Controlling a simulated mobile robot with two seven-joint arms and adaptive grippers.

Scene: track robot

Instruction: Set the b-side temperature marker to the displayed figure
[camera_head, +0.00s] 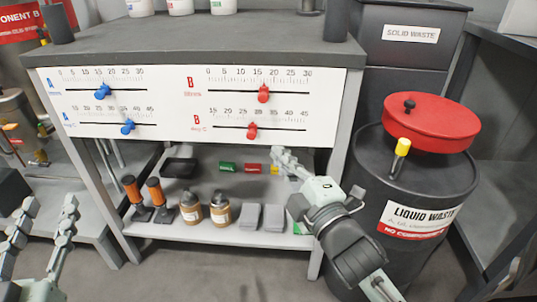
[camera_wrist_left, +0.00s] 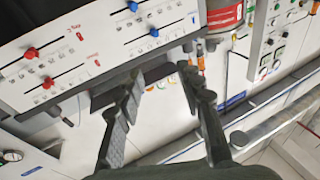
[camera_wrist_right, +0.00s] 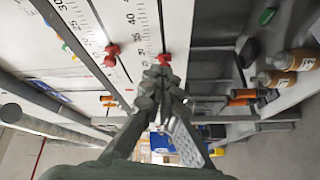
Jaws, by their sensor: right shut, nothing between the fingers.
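The white slider panel (camera_head: 170,105) is on the front of the grey bench. Its b-side temperature marker (camera_head: 252,131), a red knob on the lower right deg C scale, stands a little below 30. In the right wrist view this marker (camera_wrist_right: 165,58) is just beyond the fingertips; contact cannot be told. My right gripper (camera_head: 280,155) is shut and empty, below and right of the marker. The other red marker (camera_head: 263,93) is on the upper B scale. My left gripper (camera_head: 42,235) is open and empty at lower left; its spread fingers show in the left wrist view (camera_wrist_left: 160,85). No displayed figure is readable.
Blue markers (camera_head: 102,91) and (camera_head: 128,127) sit on the A scales. The shelf (camera_head: 180,232) below holds bottles, orange-handled tools and grey blocks. A liquid waste drum (camera_head: 440,185) with a red lid (camera_head: 440,120) stands right of the bench, close to my right arm.

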